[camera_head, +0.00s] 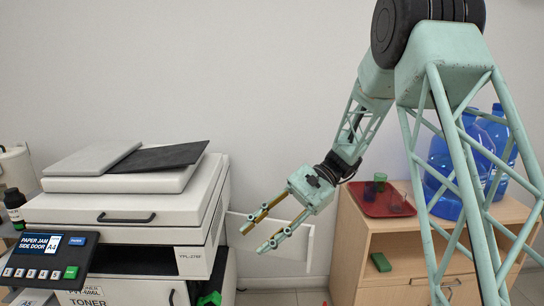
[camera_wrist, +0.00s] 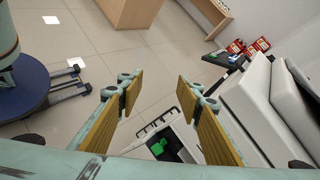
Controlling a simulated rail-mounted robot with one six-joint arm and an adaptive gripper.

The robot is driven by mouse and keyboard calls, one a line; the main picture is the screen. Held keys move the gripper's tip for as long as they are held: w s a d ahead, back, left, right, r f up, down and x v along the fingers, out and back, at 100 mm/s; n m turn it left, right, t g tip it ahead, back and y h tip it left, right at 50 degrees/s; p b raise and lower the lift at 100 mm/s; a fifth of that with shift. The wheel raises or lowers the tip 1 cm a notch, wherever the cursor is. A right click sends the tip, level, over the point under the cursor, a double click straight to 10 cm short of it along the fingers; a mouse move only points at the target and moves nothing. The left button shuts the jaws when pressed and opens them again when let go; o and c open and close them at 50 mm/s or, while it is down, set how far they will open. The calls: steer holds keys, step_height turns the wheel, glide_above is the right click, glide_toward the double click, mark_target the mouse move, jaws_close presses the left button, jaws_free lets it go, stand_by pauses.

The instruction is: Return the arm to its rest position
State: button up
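My arm (camera_head: 352,125), a pale green lattice frame, reaches down and left from the upper right of the head view. My gripper (camera_head: 251,241) is open and empty, in the air right of the printer (camera_head: 130,215). In the wrist view the gripper (camera_wrist: 160,88) shows two separated, tan-padded fingers with nothing held between them. A white panel (camera_head: 238,228) stands out from the printer's right side, behind the gripper. The printer's display (camera_head: 44,246) reads "PAPER JAM SIDE DOOR".
A wooden cabinet (camera_head: 358,258) stands at the right with a red tray (camera_head: 375,205) and blue water jugs (camera_head: 443,165).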

steer(key=s+d+r+n+t+h, duration=0.2)
steer(key=s+d, duration=0.6)
steer(key=s, duration=0.4)
steer(key=s+d+r+n+t+h, duration=0.2)
steer(key=s+d+r+t+h, duration=0.2)
steer(key=s+d+r, duration=0.3)
steer(key=s+d+r+n+t+h, duration=0.2)
steer(key=s+d, duration=0.7)
steer(key=s, duration=0.9)
steer(key=shift+d+r+n+t+h, duration=0.35)
steer(key=shift+r+t+h, duration=0.75)
steer(key=shift+r+h, duration=0.45)
steer(key=shift+r, duration=0.15)
steer(key=shift+d, duration=0.15)
